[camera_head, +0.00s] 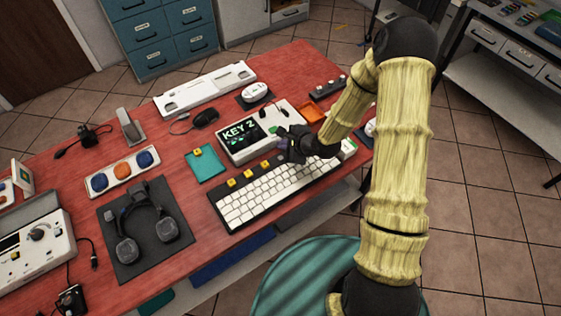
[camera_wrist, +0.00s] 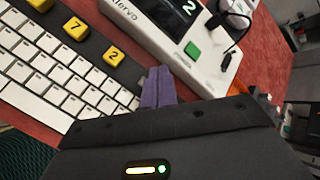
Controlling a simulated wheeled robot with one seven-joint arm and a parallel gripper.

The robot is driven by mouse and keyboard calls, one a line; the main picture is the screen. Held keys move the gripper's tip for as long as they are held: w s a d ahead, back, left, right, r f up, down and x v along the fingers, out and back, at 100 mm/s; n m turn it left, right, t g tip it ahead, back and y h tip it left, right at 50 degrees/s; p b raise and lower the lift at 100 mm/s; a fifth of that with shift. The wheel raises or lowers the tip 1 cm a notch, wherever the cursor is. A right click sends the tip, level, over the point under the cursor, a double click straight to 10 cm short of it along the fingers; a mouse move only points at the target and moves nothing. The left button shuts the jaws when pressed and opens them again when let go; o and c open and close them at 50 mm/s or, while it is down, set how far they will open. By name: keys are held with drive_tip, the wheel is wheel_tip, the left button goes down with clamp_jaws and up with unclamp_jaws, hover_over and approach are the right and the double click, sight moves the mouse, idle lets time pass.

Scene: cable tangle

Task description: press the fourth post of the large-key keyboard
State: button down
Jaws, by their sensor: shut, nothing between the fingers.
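The keyboard (camera_head: 265,195) lies along the table's front edge, with white keys and a dark strip along its back edge. Yellow posts stand on this strip; three show in the head view, including one post (camera_head: 265,163) left of my gripper. My gripper (camera_head: 283,146) is shut and empty above the back edge of the keyboard. Its purple fingertips (camera_wrist: 158,82) are just right of the post marked 2. Any post under the gripper is hidden.
A white device (camera_head: 234,153) behind the keyboard has a screen reading KEY 2 and a green button (camera_wrist: 193,50). A teal pad (camera_head: 204,168) with a yellow block, a headset (camera_head: 147,235) on a dark mat, and an orange tray (camera_head: 311,112) are nearby.

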sight(277, 154)
drive_tip(key=shift+f+b, duration=1.05)
drive_tip(key=shift+f, duration=0.95)
idle(0.4)
drive_tip(key=shift+f, duration=0.4)
drive_tip(key=shift+f, duration=0.35)
idle(0.6)
idle(0.3)
drive_tip(key=shift+r+p, duration=0.55)
drive_tip(key=shift+r, duration=0.25)
wheel_tip(277, 154, up, 5)
drive_tip(key=p, duration=0.4)
